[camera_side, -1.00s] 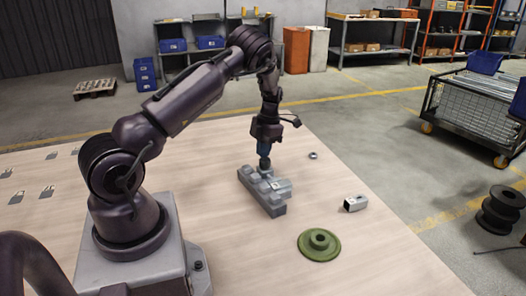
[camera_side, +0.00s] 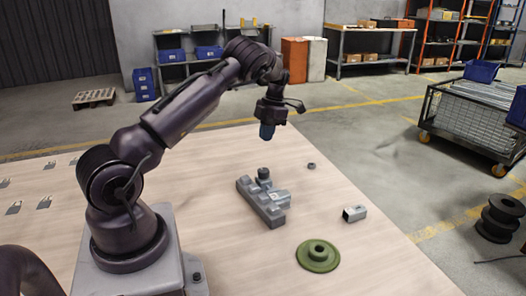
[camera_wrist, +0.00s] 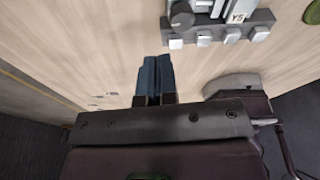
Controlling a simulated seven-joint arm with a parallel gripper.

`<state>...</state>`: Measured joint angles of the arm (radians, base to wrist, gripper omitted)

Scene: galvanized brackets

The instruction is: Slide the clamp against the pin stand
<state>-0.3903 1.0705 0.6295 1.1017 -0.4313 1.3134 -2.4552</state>
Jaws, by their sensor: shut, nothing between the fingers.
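A long dark grey bar with several light square pegs, which looks like the pin stand (camera_side: 272,217), lies on the table in the side view. It also shows at the top of the wrist view (camera_wrist: 215,33). A lighter grey piece with a round dark knob and a white label, which looks like the clamp (camera_side: 279,198), sits along its right side. In the wrist view the clamp (camera_wrist: 211,8) is partly cut off and appears to touch the bar; a small gap cannot be ruled out. My gripper (camera_side: 267,133) is shut and empty, raised above and behind them.
A green flanged disc (camera_side: 318,257) lies in front, a square metal tube (camera_side: 354,213) to the right, and a small ring (camera_side: 311,166) behind. Bare table surrounds these parts. A wire-sided cart (camera_side: 470,118) stands on the floor beyond the right edge.

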